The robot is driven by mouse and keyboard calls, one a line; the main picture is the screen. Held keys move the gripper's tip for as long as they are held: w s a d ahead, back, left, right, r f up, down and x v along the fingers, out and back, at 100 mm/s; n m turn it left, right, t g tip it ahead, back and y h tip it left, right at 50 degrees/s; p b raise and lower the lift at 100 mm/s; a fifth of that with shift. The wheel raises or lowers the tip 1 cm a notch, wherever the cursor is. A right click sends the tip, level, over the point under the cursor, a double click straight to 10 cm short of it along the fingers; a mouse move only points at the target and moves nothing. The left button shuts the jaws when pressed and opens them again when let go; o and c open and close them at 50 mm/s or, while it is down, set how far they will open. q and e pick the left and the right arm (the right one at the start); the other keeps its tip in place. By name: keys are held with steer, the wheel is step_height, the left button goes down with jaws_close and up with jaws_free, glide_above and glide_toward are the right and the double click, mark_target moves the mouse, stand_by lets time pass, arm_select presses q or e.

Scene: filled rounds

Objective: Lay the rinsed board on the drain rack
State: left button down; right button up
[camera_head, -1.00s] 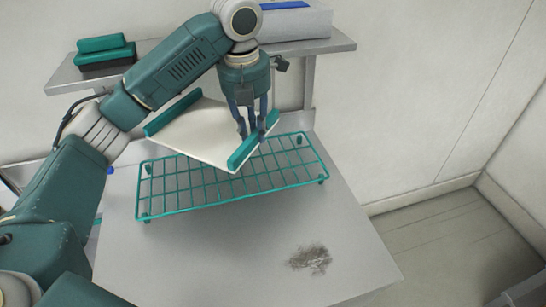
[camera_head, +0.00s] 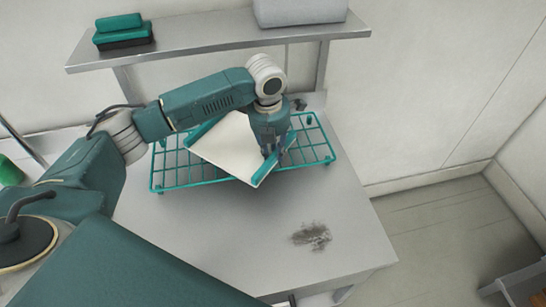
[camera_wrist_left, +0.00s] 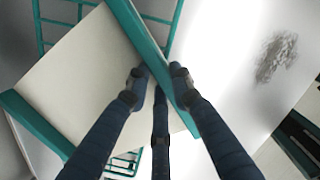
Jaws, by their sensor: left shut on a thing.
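The white board (camera_head: 232,147) with teal edge strips is in my left gripper (camera_head: 274,160). The gripper is shut on the board's right teal edge, and the board lies skewed over the teal wire drain rack (camera_head: 314,148). In the left wrist view the fingers (camera_wrist_left: 160,85) close around the teal strip of the board (camera_wrist_left: 75,75), with rack wires (camera_wrist_left: 50,22) showing past it. I cannot tell whether the board touches the rack. The board hides the rack's middle. My right gripper is not in view.
The rack stands on a grey metal table (camera_head: 220,235) with a dark smudge (camera_head: 312,236) at front right. A shelf (camera_head: 210,48) above the back holds teal blocks (camera_head: 122,32) and a pale box (camera_head: 299,10). The table's front is clear.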

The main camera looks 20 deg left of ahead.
arm_select(q)
step_height(320, 180, down, 4)
steer(key=shift+s+r+p, duration=0.1)
steer(key=shift+r+p, duration=0.1)
steer(key=shift+p, duration=0.3)
steer(key=shift+f, duration=0.4)
steer(key=c, duration=1.7)
jaws_free()
steer(key=shift+c, duration=0.2)
steer(key=shift+o, duration=1.1)
